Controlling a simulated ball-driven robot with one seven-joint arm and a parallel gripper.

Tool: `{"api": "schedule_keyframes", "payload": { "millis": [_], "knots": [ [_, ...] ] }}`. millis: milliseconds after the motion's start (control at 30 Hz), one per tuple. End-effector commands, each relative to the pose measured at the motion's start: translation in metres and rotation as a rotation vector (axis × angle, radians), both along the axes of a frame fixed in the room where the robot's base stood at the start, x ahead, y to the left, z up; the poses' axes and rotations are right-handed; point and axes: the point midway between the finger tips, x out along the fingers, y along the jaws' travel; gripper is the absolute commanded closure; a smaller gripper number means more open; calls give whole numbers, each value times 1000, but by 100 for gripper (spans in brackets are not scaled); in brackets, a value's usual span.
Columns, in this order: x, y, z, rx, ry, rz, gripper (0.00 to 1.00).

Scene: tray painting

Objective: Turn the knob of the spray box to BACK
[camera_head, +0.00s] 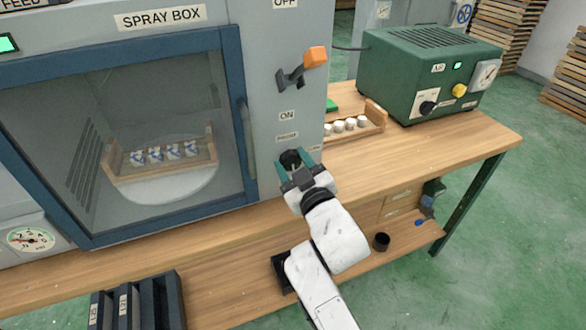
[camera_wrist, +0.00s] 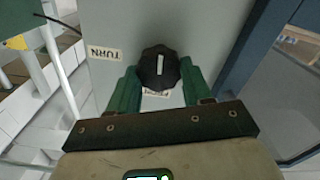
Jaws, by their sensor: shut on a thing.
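The spray box (camera_head: 262,70) is a grey cabinet with a blue-framed glass door (camera_head: 240,100), which is shut. Its dark knob (camera_head: 290,157) sits low on the panel right of the door. My gripper (camera_head: 295,165) is shut on the knob, with one green finger on either side. In the wrist view the knob (camera_wrist: 158,67) shows a white pointer line running nearly upright in the picture. A TURN label (camera_wrist: 103,53) is left of the knob. Another label (camera_wrist: 155,93) below it is partly hidden, and I cannot read it.
A lever with an orange handle (camera_head: 315,57) stands out above the knob, between OFF and ON labels. Behind the glass, a wooden tray (camera_head: 160,170) holds several blue-and-white pieces. A second tray (camera_head: 376,115) with white pieces and a green air unit (camera_head: 400,75) stand on the bench (camera_head: 470,135) at right.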

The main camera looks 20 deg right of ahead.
Motion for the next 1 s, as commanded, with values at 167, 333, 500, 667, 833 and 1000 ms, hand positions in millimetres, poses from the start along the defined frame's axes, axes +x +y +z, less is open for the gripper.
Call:
{"api": "schedule_keyframes", "payload": {
  "millis": [167,333,500,667,833,1000],
  "knots": [
    [0,-1,-5,67,9,-1,81],
    [0,-1,-5,97,10,-2,81],
    [0,-1,-4,108,10,-2,81],
    [0,-1,-4,108,10,-1,81],
    [0,-1,-4,108,10,-1,46],
    [0,-1,-3,107,6,-1,30]
  ]
}}
